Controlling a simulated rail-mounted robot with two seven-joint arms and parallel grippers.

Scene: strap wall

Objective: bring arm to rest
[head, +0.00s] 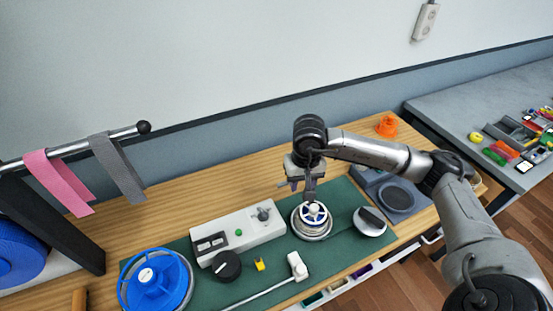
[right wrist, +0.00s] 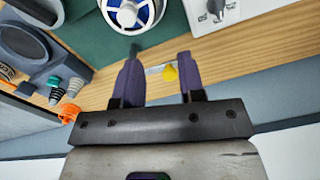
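My right gripper (head: 303,186) hangs from its arm over the back of the green mat, close to a round white-and-blue spoked device (head: 312,222). In the right wrist view its two purple-grey fingers (right wrist: 158,62) stand apart with nothing held between them. The round device (right wrist: 132,12) shows in part at the top of that view, beyond the fingertips. I cannot tell from the head view whether the gripper touches it. My left gripper and arm are not in view.
The green mat (head: 268,285) holds a white control box (head: 238,233), a blue spoked wheel (head: 155,283), a black knob (head: 227,265) and a yellow piece (head: 259,264). Pink (head: 57,182) and grey (head: 117,166) straps hang from a rod. An orange object (head: 387,125) stands at the back right.

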